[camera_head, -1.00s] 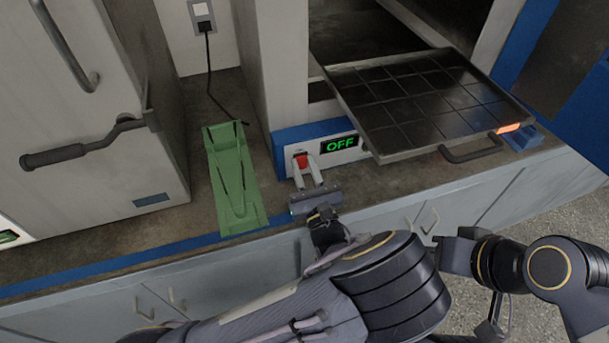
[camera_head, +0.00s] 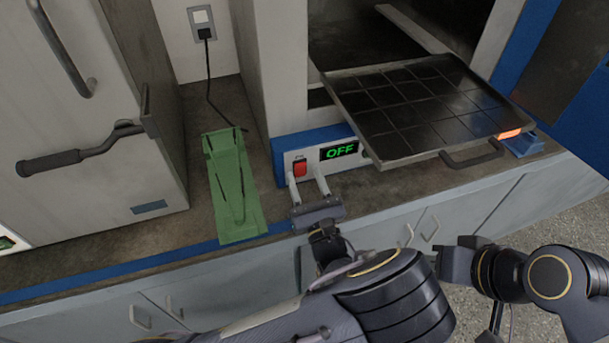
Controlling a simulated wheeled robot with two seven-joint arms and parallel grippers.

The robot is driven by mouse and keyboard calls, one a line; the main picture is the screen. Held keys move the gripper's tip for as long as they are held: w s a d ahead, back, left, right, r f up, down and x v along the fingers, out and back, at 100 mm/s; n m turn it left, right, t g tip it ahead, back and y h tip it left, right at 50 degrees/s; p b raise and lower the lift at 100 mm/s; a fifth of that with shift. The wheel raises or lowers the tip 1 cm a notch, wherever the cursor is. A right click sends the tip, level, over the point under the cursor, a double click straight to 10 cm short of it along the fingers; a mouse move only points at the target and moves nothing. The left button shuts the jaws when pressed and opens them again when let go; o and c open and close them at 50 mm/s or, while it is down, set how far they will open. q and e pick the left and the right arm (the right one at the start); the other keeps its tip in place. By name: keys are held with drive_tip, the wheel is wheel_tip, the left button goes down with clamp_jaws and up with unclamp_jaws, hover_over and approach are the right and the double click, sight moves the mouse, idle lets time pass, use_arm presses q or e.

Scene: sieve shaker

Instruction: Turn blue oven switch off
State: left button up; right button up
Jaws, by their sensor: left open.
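The blue oven's front panel (camera_head: 330,181) carries a red switch (camera_head: 300,168) and a display (camera_head: 339,151) that reads OFF in green. My left gripper (camera_head: 307,184) is open and empty just in front of the panel, below and around the sides of the switch. Its fingers point at the panel, one to each side of the switch. I cannot tell whether a fingertip touches the panel.
A black tray (camera_head: 425,110) with a handle sticks out of the oven at right. A green holder (camera_head: 233,190) stands on the counter (camera_head: 190,215) left of the gripper. A grey cabinet (camera_head: 85,180) with handles stands at far left.

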use_arm(q)
drive_tip(key=v, duration=0.6)
drive_tip(key=shift+s+d+b, duration=0.1)
drive_tip(key=shift+s+b, duration=0.2)
drive_tip(key=shift+b, duration=0.1)
drive_tip(key=shift+f, duration=0.1)
